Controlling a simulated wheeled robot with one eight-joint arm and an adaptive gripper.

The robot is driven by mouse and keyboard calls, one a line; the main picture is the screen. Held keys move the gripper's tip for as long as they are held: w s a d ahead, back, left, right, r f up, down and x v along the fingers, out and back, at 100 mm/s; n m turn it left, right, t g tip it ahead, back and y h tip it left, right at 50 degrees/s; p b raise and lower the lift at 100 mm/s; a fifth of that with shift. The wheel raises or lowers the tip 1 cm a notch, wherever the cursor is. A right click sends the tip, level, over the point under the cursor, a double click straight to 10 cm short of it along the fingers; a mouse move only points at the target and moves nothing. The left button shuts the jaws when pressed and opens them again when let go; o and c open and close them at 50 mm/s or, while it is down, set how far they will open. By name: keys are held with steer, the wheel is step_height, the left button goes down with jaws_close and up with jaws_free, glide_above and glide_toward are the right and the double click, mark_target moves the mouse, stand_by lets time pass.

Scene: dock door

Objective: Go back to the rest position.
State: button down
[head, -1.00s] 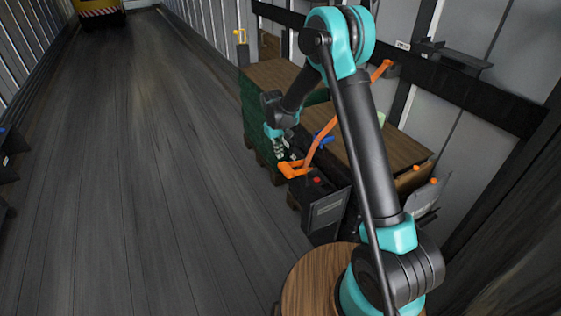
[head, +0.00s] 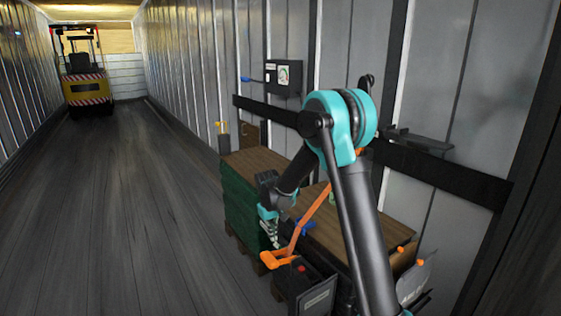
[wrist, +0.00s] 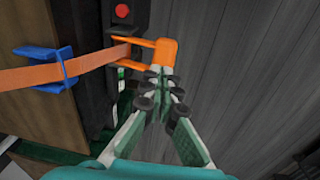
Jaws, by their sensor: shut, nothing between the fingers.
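My gripper (head: 274,237) hangs at the end of my folded arm, on the aisle side of the loaded pallets. In the wrist view my gripper (wrist: 164,92) has its fingertips together, with nothing held. Its tips point at an orange hook (wrist: 165,52), which also shows in the head view (head: 275,260). Whether the tips touch the hook I cannot tell. An orange strap (wrist: 92,72) runs from the hook to the left through a blue clip (wrist: 45,68).
Wood-topped stacks (head: 350,228) stand along the right wall. A black box with a red button (wrist: 122,11) sits beside the hook. A yellow forklift (head: 82,75) stands at the far left. A wall panel (head: 284,77) hangs beyond. The floor (head: 130,210) at left is clear.

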steer(key=s+d+r+m+t, duration=0.15)
steer(key=s+d+r, duration=0.25)
steer(key=s+d, duration=0.6)
steer(key=s+d+r+m+t, duration=0.1)
steer(key=s+d+r+m, duration=0.2)
steer(key=s+d, duration=0.65)
steer(key=s+d+f+m, duration=0.1)
steer(key=s+d+f, duration=0.1)
steer(key=s, duration=0.7)
steer(key=shift+s+d+t+y, duration=0.3)
steer(key=shift+s+d+t, duration=0.05)
steer(key=shift+d, duration=0.45)
steer(key=shift+w+f, duration=0.1)
